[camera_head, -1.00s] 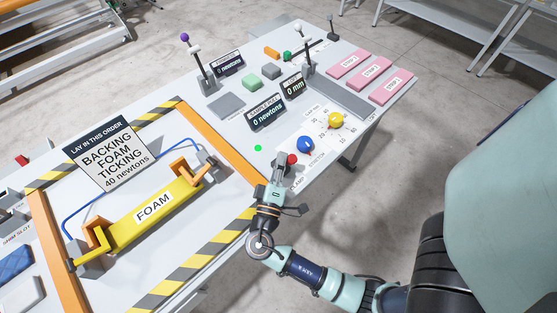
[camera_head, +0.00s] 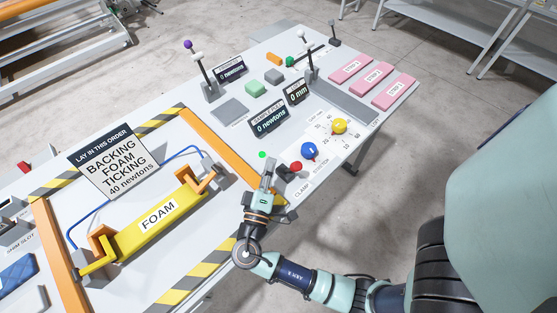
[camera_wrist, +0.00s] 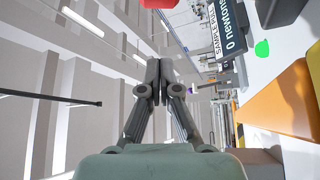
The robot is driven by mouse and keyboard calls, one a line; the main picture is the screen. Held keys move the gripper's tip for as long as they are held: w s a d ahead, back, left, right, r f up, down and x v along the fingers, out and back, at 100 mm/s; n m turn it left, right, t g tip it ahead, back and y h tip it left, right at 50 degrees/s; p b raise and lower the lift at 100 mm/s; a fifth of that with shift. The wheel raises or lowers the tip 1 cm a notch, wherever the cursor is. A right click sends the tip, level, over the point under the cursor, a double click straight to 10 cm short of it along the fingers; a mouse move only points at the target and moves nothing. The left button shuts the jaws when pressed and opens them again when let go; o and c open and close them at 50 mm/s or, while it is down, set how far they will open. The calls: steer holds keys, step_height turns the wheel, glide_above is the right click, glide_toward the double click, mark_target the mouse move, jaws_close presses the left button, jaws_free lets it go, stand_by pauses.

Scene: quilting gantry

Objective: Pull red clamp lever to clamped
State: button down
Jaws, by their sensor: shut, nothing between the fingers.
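The clamp lever has a red knob (camera_head: 296,167) and stands at the front edge of the table by a panel lettered CLAMP. Its dark mount (camera_head: 284,175) shows just beside my gripper. My gripper (camera_head: 267,163) is shut and empty, just left of the red knob and apart from it in the head view. In the wrist view my gripper (camera_wrist: 159,62) shows its two fingers together. A red part (camera_wrist: 160,3) shows at the top edge there, beyond the fingertips, probably the lever's knob.
A blue knob (camera_head: 308,151) and a yellow knob (camera_head: 340,126) sit right of the lever. The orange frame (camera_head: 232,160) and yellow FOAM bar (camera_head: 140,226) lie left. Display signs (camera_head: 270,122) stand behind. A green dot (camera_head: 262,155) shows near my fingertips.

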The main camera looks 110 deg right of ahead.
steer(key=v, duration=0.7)
steer(key=shift+s+a+f, duration=0.1)
steer(key=shift+a+f, duration=0.25)
steer(key=shift+a, duration=0.1)
